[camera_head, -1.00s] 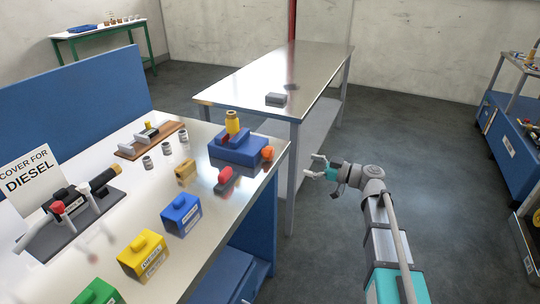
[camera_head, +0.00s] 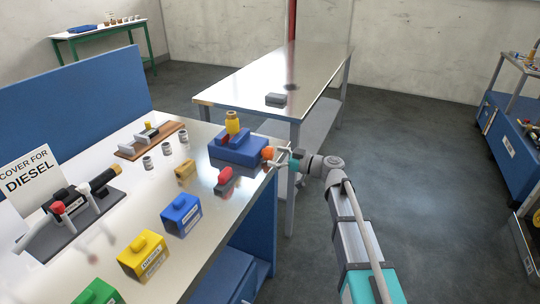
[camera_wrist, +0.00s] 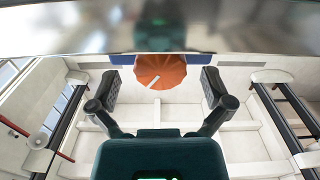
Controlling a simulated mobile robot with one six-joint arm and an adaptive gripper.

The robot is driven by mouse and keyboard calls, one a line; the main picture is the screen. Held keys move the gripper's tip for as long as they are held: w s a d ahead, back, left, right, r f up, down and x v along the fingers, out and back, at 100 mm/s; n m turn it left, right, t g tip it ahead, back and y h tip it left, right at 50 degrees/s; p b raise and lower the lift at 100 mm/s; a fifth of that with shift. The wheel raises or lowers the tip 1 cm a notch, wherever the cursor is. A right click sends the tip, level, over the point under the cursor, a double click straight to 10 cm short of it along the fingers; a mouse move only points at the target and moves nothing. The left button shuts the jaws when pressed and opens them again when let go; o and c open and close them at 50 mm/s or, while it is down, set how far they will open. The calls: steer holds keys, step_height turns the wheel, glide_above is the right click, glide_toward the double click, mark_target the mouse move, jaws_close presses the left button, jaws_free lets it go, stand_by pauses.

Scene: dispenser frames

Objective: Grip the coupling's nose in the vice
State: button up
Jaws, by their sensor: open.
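The blue vice (camera_head: 237,152) stands at the far right corner of the steel bench. The yellow coupling (camera_head: 232,122) stands upright on top of it, next to a small red part; whether its nose is clamped I cannot tell. The vice's orange knob (camera_head: 268,153) sticks out on the right side; the wrist view shows it face-on with a white mark (camera_wrist: 160,72). My gripper (camera_head: 278,156) is open and empty, pointing left at the knob from beside the bench. In the wrist view its fingers (camera_wrist: 160,88) stand either side of the knob; contact does not show.
On the bench are a red-topped block (camera_head: 225,178), a small yellow block (camera_head: 185,169), blue (camera_head: 181,214) and yellow (camera_head: 143,257) boxes, and several small grey cylinders. A second steel table (camera_head: 290,72) stands behind.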

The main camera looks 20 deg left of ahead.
steer(key=shift+a, duration=0.95)
steer(key=c, duration=1.1)
steer(key=shift+c, duration=0.2)
steer(key=shift+m, duration=1.8)
